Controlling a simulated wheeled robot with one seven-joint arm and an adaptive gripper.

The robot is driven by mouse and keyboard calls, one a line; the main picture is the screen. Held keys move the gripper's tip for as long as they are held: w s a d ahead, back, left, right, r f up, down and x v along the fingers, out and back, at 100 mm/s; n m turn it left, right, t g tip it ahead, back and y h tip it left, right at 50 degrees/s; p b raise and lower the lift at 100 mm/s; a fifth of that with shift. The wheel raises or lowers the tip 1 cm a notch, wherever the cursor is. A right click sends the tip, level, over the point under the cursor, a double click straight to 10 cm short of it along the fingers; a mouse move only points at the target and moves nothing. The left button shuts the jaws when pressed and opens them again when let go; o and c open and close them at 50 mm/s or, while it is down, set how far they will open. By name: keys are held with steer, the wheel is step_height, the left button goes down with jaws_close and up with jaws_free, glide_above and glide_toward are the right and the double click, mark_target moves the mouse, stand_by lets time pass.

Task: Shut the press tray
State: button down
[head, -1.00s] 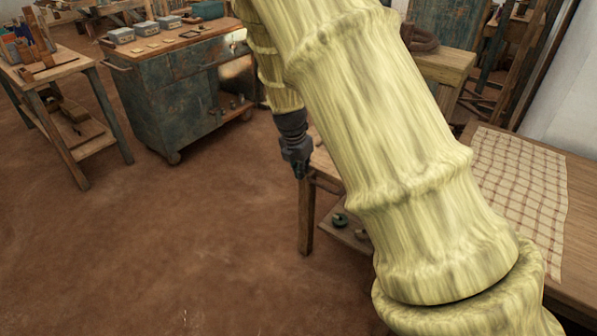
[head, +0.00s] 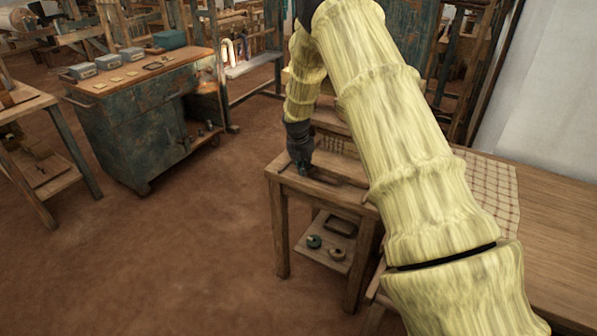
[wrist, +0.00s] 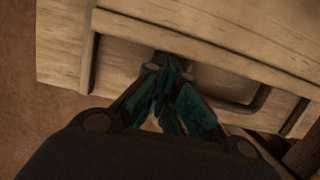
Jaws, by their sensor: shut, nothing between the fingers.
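My gripper (head: 302,170) is shut and empty, pointing down at the left part of a small wooden table (head: 284,172) in the head view. In the wrist view its dark green fingers (wrist: 166,72) meet at a recess in pale wood. A pale wooden board (wrist: 215,35) with a straight edge lies just beyond the fingertips; it may be part of the press tray, but I cannot tell for sure. A dark bent bar, like a handle, shows right of the fingers. I cannot tell whether the fingertips touch the wood. My arm hides part of the table.
A checked cloth (head: 490,190) lies on a wooden table at right. A blue-green cabinet (head: 135,130) stands at left. The floor between is clear.

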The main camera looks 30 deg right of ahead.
steer(key=shift+w+d, duration=0.2)
steer(key=shift+d, duration=0.25)
steer(key=shift+d+r, duration=0.1)
steer(key=shift+r, duration=0.05)
steer(key=shift+s+a+p, duration=0.15)
steer(key=shift+a+p, duration=0.35)
steer(key=a, duration=0.1)
steer(key=s+a+p, duration=0.1)
steer(key=shift+s+a, duration=0.15)
steer(key=shift+a, duration=0.25)
steer(key=v, duration=0.9)
steer(key=shift+s+a+r+b, duration=0.25)
steer(key=shift+b, duration=0.15)
